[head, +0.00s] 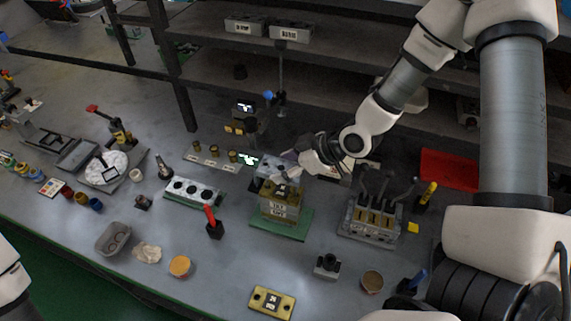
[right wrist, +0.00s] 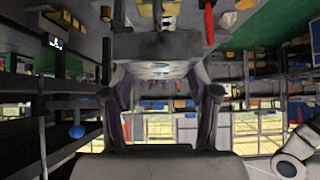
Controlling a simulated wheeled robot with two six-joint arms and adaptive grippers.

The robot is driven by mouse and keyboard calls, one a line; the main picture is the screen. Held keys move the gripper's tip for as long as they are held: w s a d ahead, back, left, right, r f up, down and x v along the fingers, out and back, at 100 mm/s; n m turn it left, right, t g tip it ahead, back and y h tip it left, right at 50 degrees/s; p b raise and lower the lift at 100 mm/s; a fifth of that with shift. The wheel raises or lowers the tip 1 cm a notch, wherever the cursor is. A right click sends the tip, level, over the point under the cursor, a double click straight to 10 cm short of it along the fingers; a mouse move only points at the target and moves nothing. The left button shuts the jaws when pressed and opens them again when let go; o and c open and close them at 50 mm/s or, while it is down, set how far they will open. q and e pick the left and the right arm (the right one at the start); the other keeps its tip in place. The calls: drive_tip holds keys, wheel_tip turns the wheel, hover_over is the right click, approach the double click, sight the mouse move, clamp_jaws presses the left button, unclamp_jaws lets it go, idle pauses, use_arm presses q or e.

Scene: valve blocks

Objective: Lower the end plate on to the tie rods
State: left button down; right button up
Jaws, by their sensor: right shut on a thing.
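A stack of brass-coloured valve blocks (head: 279,211) stands on a green base plate (head: 293,229) in the middle of the bench. My right gripper (head: 290,163) is just behind and above the stack, shut on a grey block-like piece (head: 268,169), which looks like the end plate. In the right wrist view the grey piece (right wrist: 160,68) sits between the two fingers (right wrist: 160,95). I cannot tell whether it touches the stack. The tie rods cannot be made out. My left gripper is out of view.
A yellow plate (head: 272,301) lies at the front edge. A grey manifold with round holes (head: 193,191) is left of the stack, and a rack with upright levers (head: 371,219) is right of it. A red-handled tool (head: 213,225) stands close by. Shelving rises behind.

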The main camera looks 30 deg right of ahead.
sight(269, 165)
drive_tip(key=shift+f+b, duration=2.7)
drive_tip(key=shift+f, duration=0.85)
drive_tip(key=o, duration=1.5)
drive_tip(key=shift+c, duration=0.2)
wheel_tip(269, 165, up, 10)
drive_tip(key=shift+r, duration=0.1)
